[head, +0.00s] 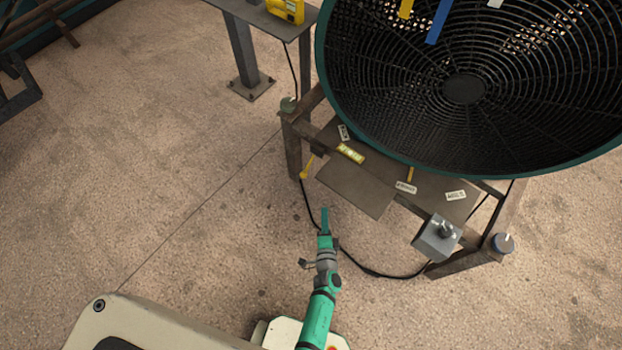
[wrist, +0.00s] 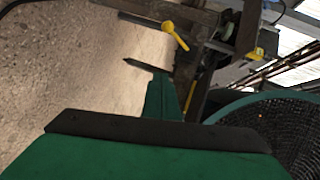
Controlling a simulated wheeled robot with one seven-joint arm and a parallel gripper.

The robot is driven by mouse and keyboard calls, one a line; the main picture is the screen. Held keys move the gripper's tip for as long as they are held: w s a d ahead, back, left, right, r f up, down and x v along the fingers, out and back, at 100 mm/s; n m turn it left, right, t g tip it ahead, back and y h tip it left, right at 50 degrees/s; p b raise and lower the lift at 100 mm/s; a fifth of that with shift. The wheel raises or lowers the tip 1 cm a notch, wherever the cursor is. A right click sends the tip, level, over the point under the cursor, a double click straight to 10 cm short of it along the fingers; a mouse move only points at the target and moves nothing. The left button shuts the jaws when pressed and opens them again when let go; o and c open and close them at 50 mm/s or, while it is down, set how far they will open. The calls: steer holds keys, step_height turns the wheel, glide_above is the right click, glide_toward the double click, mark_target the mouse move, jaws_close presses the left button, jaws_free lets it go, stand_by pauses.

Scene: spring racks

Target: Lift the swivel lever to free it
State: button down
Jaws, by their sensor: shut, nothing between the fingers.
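My gripper (head: 325,218) is shut and empty, with its green fingers together above the floor in front of the rack. In the wrist view its fingers (wrist: 161,98) point towards the frame. A yellow lever with a rounded end (head: 307,168) hangs at the rack's left front post, up and left of my gripper and apart from it. In the wrist view this lever (wrist: 174,34) lies beyond the fingertips. A second yellow lever (head: 410,174) sticks out below the basket rim, beside a small white label (head: 405,187). I cannot read the labels, so which lever is the swivel one is unclear.
A brown plate (head: 355,188) juts out at the front. A grey box with a knob (head: 438,238) sits at the right front, with a black cable (head: 375,272) on the floor.

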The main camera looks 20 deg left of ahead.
mark_target(307, 168)
steer(key=shift+w+a+f+m+g+y, duration=0.35)
steer(key=shift+w+a+f+m, duration=1.05)
steer(key=shift+w, duration=3.05)
steer(key=shift+w+a+f+m+g+y, duration=0.4)
steer(key=shift+w+a+f, duration=1.85)
steer(key=shift+w, duration=2.2)
steer(key=shift+s+a+r, duration=0.5)
steer(key=shift+s+a, duration=0.15)
steer(key=shift+a, duration=0.15)
steer(key=shift+s+a+r, duration=0.45)
steer(key=shift+s+a, duration=0.15)
steer(key=shift+a, duration=0.2)
